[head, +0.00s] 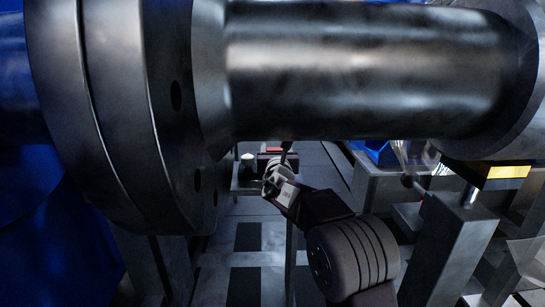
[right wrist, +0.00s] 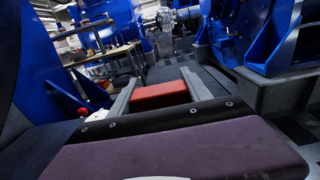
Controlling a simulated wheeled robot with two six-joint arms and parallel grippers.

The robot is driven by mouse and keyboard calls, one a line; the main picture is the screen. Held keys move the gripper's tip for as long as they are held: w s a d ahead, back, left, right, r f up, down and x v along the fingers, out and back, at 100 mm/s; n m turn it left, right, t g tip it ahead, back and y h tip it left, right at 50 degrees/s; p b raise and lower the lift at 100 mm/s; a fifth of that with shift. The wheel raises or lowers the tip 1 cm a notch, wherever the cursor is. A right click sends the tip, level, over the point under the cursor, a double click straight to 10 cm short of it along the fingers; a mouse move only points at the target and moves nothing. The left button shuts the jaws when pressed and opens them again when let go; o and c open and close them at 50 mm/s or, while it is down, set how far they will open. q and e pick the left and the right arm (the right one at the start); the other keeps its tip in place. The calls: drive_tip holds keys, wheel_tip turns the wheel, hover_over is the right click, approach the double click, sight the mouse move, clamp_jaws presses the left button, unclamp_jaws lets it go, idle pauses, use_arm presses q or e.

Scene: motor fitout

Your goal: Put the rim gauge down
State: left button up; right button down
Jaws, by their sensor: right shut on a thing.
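My right gripper (head: 279,176) is in the middle of the head view, below the big steel shaft (head: 350,70). In the right wrist view, a red block (right wrist: 160,95), which I take to be the rim gauge, sits between the two grey fingers of this gripper (right wrist: 160,90), which is shut on it. In the head view a thin dark piece (head: 286,152) rises at the fingertips; I cannot tell if it belongs to the gauge. My left gripper is not in view.
A large dark flange (head: 130,110) fills the left of the head view. Behind my gripper stands a small grey stand (head: 243,184) with small items on it. A grey post (head: 450,250) stands at the right. Blue machines (right wrist: 240,30) and a workbench (right wrist: 105,54) are farther off.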

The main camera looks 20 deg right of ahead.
drive_tip(key=shift+r, duration=0.25)
drive_tip(key=shift+f, duration=0.15)
drive_tip(key=shift+c, duration=2.4)
unclamp_jaws()
drive_tip(key=shift+s+a, duration=0.1)
drive_tip(key=shift+s, duration=0.15)
drive_tip(key=p+v, duration=0.1)
drive_tip(key=v, duration=0.9)
drive_tip(key=shift+s+a+p, duration=0.1)
drive_tip(key=shift+s+p, duration=0.3)
drive_tip(key=shift+s+a, duration=0.1)
drive_tip(key=shift+s, duration=0.3)
